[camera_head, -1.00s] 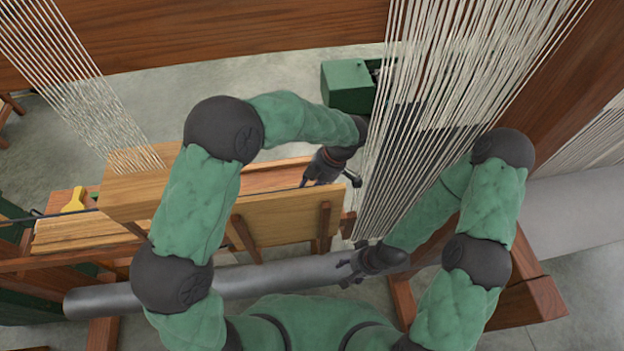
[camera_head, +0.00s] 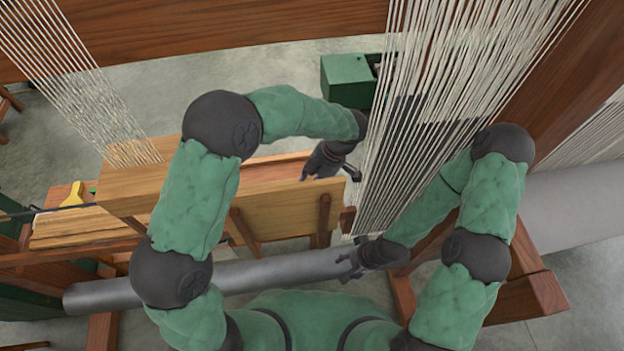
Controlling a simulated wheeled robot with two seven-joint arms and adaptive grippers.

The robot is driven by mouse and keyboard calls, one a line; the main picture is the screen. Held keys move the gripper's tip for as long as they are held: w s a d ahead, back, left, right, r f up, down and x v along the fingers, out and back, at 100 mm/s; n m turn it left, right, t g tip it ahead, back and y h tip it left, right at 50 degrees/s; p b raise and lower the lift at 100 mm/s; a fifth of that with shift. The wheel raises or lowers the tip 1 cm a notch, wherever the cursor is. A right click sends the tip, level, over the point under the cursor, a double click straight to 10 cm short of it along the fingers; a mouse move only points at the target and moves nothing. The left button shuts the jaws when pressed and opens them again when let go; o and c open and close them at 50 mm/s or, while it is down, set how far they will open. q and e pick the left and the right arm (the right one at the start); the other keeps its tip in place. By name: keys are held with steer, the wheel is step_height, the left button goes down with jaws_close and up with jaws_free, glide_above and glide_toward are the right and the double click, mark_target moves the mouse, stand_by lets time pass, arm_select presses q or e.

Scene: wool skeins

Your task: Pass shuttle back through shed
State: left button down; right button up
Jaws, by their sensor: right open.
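The white warp threads (camera_head: 398,160) hang in a dense sheet right of centre, and another sheet of threads (camera_head: 72,85) shows at the upper left. My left gripper (camera_head: 310,175) is above the wooden board (camera_head: 285,215), left of the right-hand threads. Its fingers are small and dark, and I cannot tell whether they are open. My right gripper (camera_head: 345,263) is open beside the grey roller (camera_head: 285,268), below the threads. I cannot make out a shuttle. The opening between thread layers cannot be made out either.
A green box (camera_head: 346,82) stands behind the threads. A thick wooden beam (camera_head: 230,25) crosses the top. A yellow tool (camera_head: 74,195) lies on the wooden bench at the left. A small dark knobbed piece (camera_head: 352,173) is close to my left gripper.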

arm_select(q)
steer(key=shift+f+b, duration=0.3)
steer(key=shift+b, duration=0.05)
steer(key=shift+r, duration=0.1)
steer(key=c, duration=0.8)
jaws_free()
step_height(320, 180, up, 10)
steer(key=w, duration=0.3)
steer(key=w+a+p, duration=0.1)
steer(key=w, duration=0.2)
steer(key=w+a+p, duration=0.1)
steer(key=w, duration=0.2)
steer(key=shift+w+a, duration=0.2)
steer(key=shift+w, duration=0.2)
